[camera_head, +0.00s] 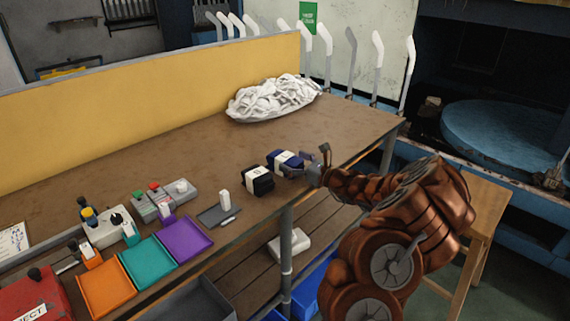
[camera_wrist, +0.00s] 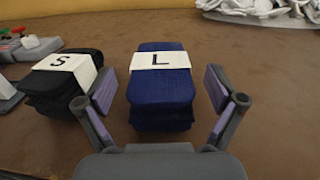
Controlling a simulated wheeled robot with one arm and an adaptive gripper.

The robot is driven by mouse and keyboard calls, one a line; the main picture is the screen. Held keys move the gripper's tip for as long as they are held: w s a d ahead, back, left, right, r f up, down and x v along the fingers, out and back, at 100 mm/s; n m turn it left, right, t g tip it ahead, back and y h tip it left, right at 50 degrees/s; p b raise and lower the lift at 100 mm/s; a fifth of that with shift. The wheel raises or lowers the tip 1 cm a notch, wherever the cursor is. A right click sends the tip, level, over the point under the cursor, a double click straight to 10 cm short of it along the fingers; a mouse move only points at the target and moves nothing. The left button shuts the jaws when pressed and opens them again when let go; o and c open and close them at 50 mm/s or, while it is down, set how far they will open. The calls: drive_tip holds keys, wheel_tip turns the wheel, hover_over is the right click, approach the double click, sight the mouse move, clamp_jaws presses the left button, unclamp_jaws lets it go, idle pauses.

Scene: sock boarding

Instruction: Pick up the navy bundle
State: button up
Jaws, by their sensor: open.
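The navy bundle (camera_head: 286,161) is a stack of folded dark blue cloth with a white band. It lies on the brown bench near its front edge. In the wrist view the navy bundle (camera_wrist: 161,90) stands straight ahead, and its band reads "L". My gripper (camera_wrist: 162,103) is open, with one purple-padded finger on each side of the bundle's near part. Gaps show between both pads and the cloth. In the head view my gripper (camera_head: 308,165) reaches in from the right, at the bundle's right end.
A black bundle (camera_wrist: 62,80) banded "S" sits close on the left, near my left finger. A pile of white socks (camera_head: 273,98) lies behind. Orange, teal and purple trays (camera_head: 180,238) and small boxes stand to the left. Bare bench (camera_head: 190,140) lies behind the bundles.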

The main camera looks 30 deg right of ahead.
drive_tip(key=shift+w, duration=0.15)
drive_tip(key=c, duration=1.3)
